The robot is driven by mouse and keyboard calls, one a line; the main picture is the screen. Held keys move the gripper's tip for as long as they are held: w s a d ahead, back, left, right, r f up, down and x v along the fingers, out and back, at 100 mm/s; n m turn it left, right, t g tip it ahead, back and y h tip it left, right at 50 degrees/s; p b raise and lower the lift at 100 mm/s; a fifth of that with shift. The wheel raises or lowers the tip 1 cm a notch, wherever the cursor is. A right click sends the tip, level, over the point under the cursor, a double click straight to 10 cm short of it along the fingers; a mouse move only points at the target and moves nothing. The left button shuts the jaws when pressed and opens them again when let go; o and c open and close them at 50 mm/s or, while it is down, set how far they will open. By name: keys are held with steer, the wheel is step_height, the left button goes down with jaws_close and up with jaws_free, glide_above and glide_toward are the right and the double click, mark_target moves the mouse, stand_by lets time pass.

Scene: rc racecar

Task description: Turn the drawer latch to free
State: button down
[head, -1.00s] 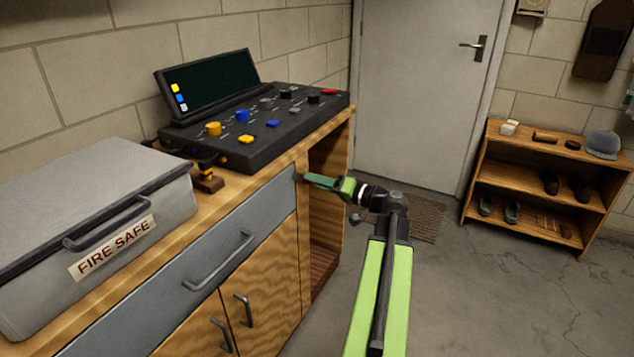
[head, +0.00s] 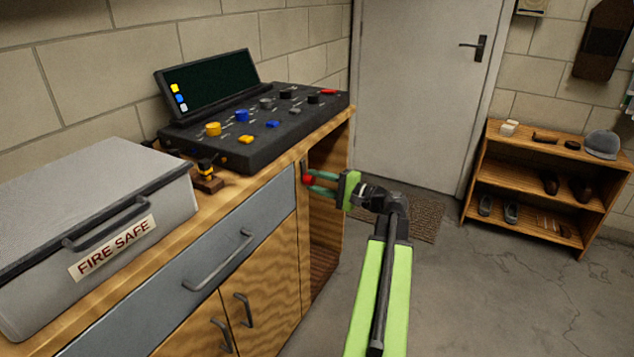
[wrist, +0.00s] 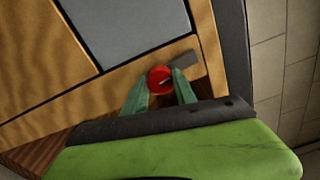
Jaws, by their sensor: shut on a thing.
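The drawer latch has a round red knob (wrist: 160,79) with a pale line on its face and a dark grey bar (wrist: 187,61) reaching to its upper right in the wrist view. It sits on the wooden frame beside the grey drawer front (wrist: 120,25). The red knob also shows in the head view (head: 308,180). My gripper (wrist: 162,88) is shut on the knob, with one green finger on each side. In the head view, my gripper (head: 313,182) reaches the cabinet's right front post from the right.
The drawer handle (head: 218,260) is left of the latch. Above, the wooden counter carries a black control console (head: 262,128) and a grey "FIRE SAFE" box (head: 110,215). An open cabinet bay lies behind my gripper. Floor at right is clear up to a shoe shelf (head: 545,185).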

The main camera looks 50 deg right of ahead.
steer(key=shift+m, duration=0.6)
steer(key=c, duration=1)
jaws_free()
steer(key=v, duration=1.7)
steer(key=shift+s, duration=0.2)
